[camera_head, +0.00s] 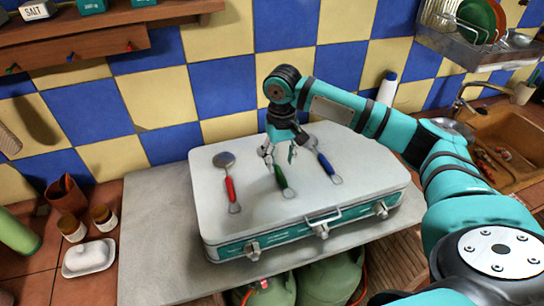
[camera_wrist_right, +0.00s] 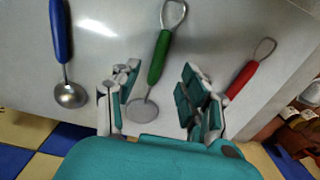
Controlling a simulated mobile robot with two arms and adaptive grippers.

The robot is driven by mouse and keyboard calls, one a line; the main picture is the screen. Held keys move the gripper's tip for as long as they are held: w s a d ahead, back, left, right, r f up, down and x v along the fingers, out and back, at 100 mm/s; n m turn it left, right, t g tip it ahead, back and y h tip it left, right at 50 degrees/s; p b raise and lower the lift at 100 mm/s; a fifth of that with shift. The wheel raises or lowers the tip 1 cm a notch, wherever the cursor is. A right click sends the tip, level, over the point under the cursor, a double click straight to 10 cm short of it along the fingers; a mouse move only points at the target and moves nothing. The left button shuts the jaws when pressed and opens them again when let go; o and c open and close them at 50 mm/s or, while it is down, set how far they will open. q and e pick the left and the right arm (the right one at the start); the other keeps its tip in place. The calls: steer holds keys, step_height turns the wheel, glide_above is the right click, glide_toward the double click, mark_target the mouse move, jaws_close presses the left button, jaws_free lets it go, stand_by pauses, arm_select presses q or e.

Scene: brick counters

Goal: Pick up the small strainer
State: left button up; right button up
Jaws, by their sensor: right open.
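A green-handled utensil (camera_head: 281,178) lies in the middle of the white case lid. In the right wrist view this utensil (camera_wrist_right: 159,57) has a small, round, flat grey head and looks like the small strainer. My right gripper (camera_head: 281,155) is over its head end, which is hidden in the head view. In the wrist view the gripper (camera_wrist_right: 158,95) is open, with the strainer's head and lower handle between its fingers and nothing held. Whether the fingers touch it I cannot tell. My left gripper is not in view.
A red-handled utensil (camera_head: 230,188) with a round head lies left of the strainer. A blue-handled ladle (camera_head: 325,163) lies to its right; its bowl (camera_wrist_right: 70,95) shows in the wrist view. The case (camera_head: 235,225) stands on a grey counter (camera_head: 150,230). A tiled wall rises behind.

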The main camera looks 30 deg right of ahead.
mark_target(280, 173)
steer(key=shift+f, duration=0.3)
steer(key=f, duration=0.1)
steer(key=f+p, duration=0.2)
steer(key=shift+w+d+f, duration=0.15)
steer(key=shift+w+f, duration=0.1)
steer(key=shift+f, duration=0.6)
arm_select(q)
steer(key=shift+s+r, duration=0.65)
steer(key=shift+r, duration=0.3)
arm_select(e)
jaws_close()
